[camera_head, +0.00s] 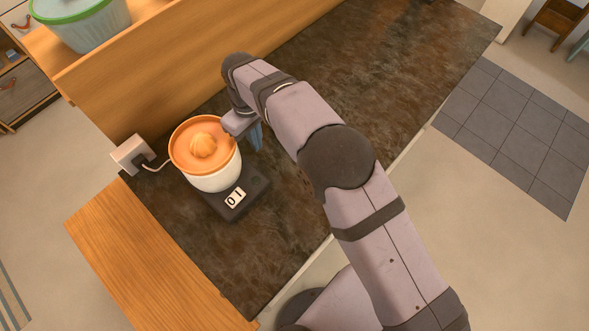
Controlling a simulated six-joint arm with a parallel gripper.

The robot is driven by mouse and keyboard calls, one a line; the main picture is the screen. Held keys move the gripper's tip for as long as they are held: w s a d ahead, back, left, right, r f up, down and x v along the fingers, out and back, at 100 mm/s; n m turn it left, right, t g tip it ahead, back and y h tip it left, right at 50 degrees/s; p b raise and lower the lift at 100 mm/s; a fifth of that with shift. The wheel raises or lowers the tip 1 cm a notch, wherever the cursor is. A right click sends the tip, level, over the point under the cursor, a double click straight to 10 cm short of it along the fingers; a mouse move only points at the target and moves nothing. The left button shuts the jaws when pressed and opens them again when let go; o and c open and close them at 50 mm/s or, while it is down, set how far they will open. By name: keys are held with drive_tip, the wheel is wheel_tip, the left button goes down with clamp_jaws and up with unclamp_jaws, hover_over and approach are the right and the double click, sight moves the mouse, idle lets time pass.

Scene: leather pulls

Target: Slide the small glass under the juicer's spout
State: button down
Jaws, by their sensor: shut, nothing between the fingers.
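The juicer (207,180) stands at the left end of the dark counter. It has an orange top with a ribbed cone, a white bowl and a dark base with a switch marked 0 and 1. My gripper (257,146) points down just right of the bowl, close to its rim. Its blue-grey fingers are shut with nothing seen between them. I cannot tell whether it touches the juicer. I cannot make out the small glass; my gripper and arm hide part of the counter beside the juicer. The spout does not show clearly either.
A white cord runs from the juicer to a socket block (133,155). A wooden ledge (190,58) borders the counter's back, with a green-rimmed tub (85,24) beyond it. The dark counter (400,60) is bare toward the upper right. My arm crosses the middle.

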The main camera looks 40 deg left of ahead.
drive_tip(key=shift+d, duration=0.25)
drive_tip(key=shift+d+b, duration=0.3)
drive_tip(key=shift+d, duration=1.5)
wheel_tip(320, 180, up, 10)
drive_tip(key=b, duration=0.3)
